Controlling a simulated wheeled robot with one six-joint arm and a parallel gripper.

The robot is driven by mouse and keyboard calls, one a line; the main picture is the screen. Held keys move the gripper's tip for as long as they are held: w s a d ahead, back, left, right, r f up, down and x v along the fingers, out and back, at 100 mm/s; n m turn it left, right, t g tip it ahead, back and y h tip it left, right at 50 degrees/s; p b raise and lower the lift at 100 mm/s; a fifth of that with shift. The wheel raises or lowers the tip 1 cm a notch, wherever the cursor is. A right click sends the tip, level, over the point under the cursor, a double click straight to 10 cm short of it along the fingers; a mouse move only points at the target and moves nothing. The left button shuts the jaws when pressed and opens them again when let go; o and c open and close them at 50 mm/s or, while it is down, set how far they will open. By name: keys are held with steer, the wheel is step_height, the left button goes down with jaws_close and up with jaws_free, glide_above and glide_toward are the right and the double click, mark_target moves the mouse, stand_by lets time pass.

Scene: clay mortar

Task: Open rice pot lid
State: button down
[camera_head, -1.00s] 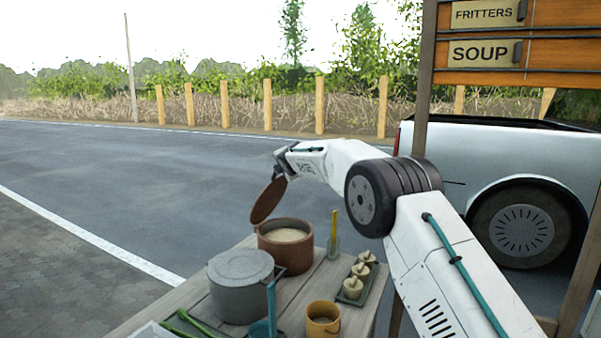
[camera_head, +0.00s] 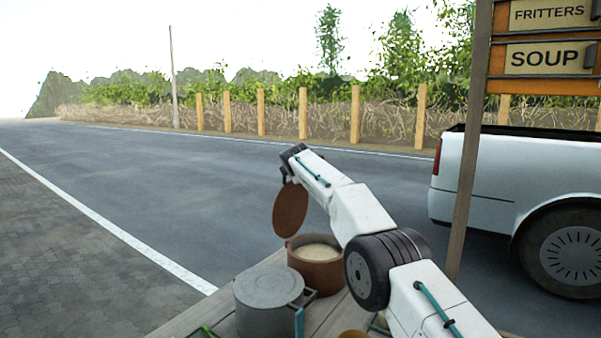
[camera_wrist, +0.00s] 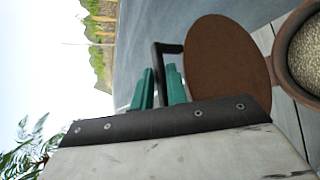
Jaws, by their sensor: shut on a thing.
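The brown rice pot (camera_head: 316,268) stands on the wooden table, uncovered, with pale rice showing inside. It also shows at the right of the wrist view (camera_wrist: 285,72). Its round brown lid (camera_head: 290,209) hangs nearly upright above the pot's left side, apart from the rim as far as the head view shows. My gripper (camera_head: 288,174) is at the lid's top edge. In the wrist view, the green fingers of my gripper (camera_wrist: 162,85) are shut on the lid's dark handle (camera_wrist: 168,47), and the lid face (camera_wrist: 225,58) is beside them.
A grey lidded pot (camera_head: 268,290) stands in front of the rice pot. A mustard cup (camera_head: 353,334) is partly cut off at the bottom. A wooden sign post (camera_head: 468,150) and a white pickup (camera_head: 480,185) are at the right. Open road lies left of the table.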

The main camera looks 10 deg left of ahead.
steer(key=shift+s+a+r, duration=0.1)
steer(key=shift+a+r, duration=0.15)
steer(key=shift+a, duration=0.2)
steer(key=c, duration=1.4)
jaws_free()
steer(key=shift+s+r, duration=0.1)
steer(key=shift+s, duration=0.05)
steer(key=v, duration=0.7)
steer(key=shift+s+d, duration=0.2)
steer(key=shift+d, duration=0.2)
